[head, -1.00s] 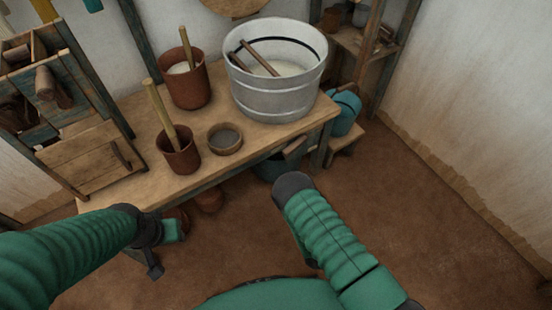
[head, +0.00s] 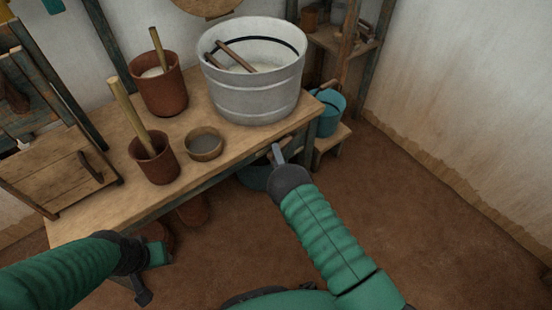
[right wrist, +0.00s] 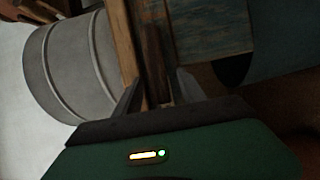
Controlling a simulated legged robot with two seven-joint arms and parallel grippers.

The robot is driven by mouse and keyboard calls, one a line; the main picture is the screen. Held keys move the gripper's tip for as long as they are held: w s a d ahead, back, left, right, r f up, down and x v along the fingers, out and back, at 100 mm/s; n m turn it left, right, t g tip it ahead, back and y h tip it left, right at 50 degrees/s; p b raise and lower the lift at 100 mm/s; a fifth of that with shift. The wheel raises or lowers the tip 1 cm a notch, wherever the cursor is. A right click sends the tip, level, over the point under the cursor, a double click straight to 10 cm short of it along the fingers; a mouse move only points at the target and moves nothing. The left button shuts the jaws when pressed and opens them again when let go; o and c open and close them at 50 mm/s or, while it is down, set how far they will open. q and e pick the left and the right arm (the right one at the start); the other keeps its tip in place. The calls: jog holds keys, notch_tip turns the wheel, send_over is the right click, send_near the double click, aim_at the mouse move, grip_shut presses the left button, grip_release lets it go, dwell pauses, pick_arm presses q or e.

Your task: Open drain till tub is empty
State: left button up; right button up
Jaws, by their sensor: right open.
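The large grey-white tub (head: 252,92) stands upright on the wooden table near its right end. My right gripper (head: 278,152) is open and empty at the table's front edge, below and apart from the tub. In the right wrist view its fingers (right wrist: 158,90) point toward the table edge. A dark blue vessel (head: 252,178) under the table is partly hidden by my right arm. My left gripper (head: 145,270) is low at the table's front left; its jaws are unclear.
On the table (head: 95,222) stand two brown pots with sticks (head: 160,92) (head: 154,166) and a small bowl (head: 204,147). A teal bucket (head: 330,112) sits on a low stool right of the table. The floor at the right is clear.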

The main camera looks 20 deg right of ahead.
jog(key=shift+w, duration=0.15)
grip_shut()
jog(key=shift+f, duration=0.1)
dwell(1.3)
